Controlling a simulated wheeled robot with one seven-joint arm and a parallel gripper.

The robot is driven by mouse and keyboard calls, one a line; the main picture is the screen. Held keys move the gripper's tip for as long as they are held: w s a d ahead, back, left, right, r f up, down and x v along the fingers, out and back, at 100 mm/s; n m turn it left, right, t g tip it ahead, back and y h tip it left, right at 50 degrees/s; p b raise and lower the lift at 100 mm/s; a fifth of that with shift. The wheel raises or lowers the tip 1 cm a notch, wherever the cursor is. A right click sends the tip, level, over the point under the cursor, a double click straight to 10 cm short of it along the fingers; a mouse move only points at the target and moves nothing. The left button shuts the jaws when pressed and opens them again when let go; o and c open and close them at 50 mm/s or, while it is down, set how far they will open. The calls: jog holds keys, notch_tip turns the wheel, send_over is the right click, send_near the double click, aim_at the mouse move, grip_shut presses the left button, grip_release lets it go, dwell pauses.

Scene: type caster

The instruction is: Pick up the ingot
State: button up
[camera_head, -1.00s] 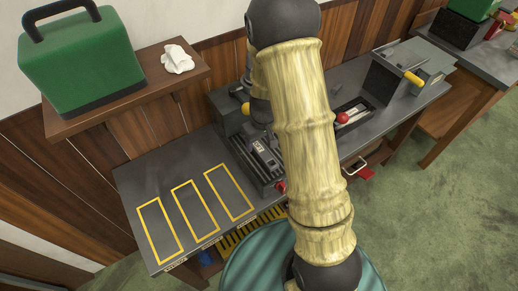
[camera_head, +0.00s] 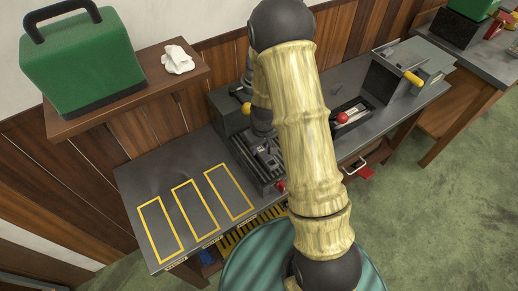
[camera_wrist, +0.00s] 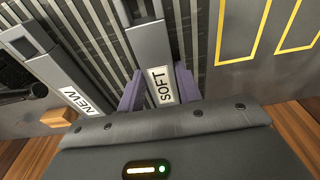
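A grey bar with a white SOFT label (camera_wrist: 152,45), which looks like the ingot, lies on a dark ribbed rack in the wrist view. My gripper (camera_wrist: 160,78) has its two purple fingers on either side of the bar's near end, around the label. The fingers look open; I cannot tell whether they touch the bar. A second grey bar labelled NEW (camera_wrist: 52,70) lies to the left. In the head view my gripper (camera_head: 262,138) is low over the rack (camera_head: 240,150), and my arm hides part of it.
Three yellow-outlined rectangles (camera_head: 195,211) mark the clear left end of the grey bench (camera_head: 135,185). A red-knobbed lever (camera_head: 342,118) stands right of my arm. A green box (camera_head: 82,58) and a crumpled white cloth (camera_head: 178,59) sit on the wooden shelf (camera_head: 125,96).

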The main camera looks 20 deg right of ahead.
grip_shut()
jog(key=shift+r, duration=0.1)
dwell(1.0)
